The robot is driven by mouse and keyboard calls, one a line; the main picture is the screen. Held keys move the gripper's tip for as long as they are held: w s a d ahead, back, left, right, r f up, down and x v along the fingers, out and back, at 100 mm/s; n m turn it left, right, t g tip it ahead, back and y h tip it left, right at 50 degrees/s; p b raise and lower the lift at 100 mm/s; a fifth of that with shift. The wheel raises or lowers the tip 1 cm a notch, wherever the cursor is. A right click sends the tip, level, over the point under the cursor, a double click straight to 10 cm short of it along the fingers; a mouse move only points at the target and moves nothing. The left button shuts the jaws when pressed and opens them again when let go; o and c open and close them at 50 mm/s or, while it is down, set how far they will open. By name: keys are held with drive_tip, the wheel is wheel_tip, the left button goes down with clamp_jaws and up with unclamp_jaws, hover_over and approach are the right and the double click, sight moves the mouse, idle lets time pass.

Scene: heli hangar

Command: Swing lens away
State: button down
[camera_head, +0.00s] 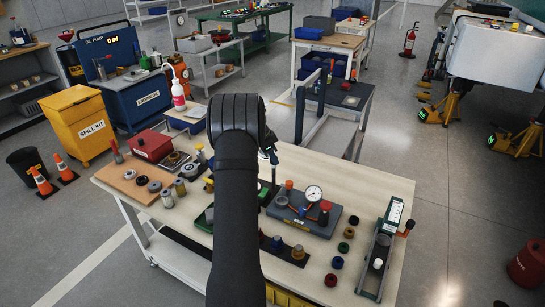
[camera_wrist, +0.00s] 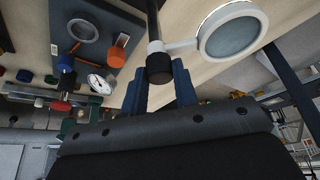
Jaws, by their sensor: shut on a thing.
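The lens (camera_wrist: 232,35) shows in the wrist view at the upper right, a round pane in a pale ring. A short pale arm joins it to a dark post (camera_wrist: 153,22) with a black knob (camera_wrist: 159,70) at its end. My gripper (camera_wrist: 160,84) has its two blue fingers on either side of the knob and is shut on it. In the head view my arm hides the gripper and most of the lens. A dark upright post (camera_head: 274,172) shows just right of my arm on the workbench (camera_head: 330,262).
A grey block with a dial gauge (camera_head: 314,193) stands right of the post. Several coloured caps and a tray with a green-faced device (camera_head: 394,211) lie further right. A red box (camera_head: 151,145) and several small parts lie left.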

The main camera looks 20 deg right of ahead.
drive_tip(key=shift+m, duration=0.4)
drive_tip(key=c, duration=1.1)
unclamp_jaws()
drive_tip(key=v, duration=1.7)
drive_tip(key=shift+w+r, duration=0.25)
